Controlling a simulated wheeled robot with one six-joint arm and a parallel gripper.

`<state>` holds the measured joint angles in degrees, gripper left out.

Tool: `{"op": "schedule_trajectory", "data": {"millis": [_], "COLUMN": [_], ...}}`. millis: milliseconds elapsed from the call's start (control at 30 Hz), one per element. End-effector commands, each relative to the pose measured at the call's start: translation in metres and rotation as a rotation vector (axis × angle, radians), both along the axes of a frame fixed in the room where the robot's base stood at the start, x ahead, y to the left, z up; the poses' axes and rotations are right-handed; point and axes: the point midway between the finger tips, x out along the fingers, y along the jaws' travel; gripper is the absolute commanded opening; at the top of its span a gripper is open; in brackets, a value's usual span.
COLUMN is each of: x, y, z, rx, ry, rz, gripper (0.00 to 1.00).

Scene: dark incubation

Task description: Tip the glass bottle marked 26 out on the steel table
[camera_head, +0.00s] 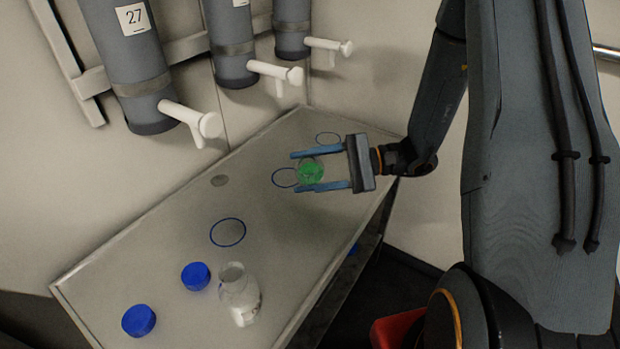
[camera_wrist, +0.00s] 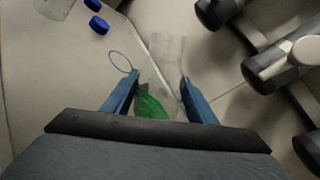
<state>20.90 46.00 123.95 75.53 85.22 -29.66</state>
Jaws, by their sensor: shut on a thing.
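My gripper (camera_head: 296,171) is shut on a clear glass bottle (camera_head: 311,171) with green matter inside, over the far part of the steel table (camera_head: 170,225). The wrist view shows this bottle (camera_wrist: 163,55) between the two blue fingers of my gripper (camera_wrist: 160,77), the green lying near the palm end. No number shows on it, and I cannot tell its exact tilt or height above the table. A second clear bottle (camera_head: 238,285), uncapped and with a white label, stands upright at the near edge; its number is not readable.
Two blue caps (camera_head: 195,276) (camera_head: 138,320) lie left of the standing bottle. Grey cylinders with white taps, one marked 27 (camera_head: 132,18), hang on the wall behind.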

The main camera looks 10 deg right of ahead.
Motion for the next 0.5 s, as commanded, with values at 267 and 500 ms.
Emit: {"op": "schedule_trajectory", "data": {"millis": [267,500], "x": [0.0001,0.0044], "y": [-0.0001,-0.0014], "z": [0.0002,0.007], "rx": [0.001,-0.03], "ry": [0.0,-0.1], "rz": [-0.001,-0.002], "gripper": [0.17,0.17]}}
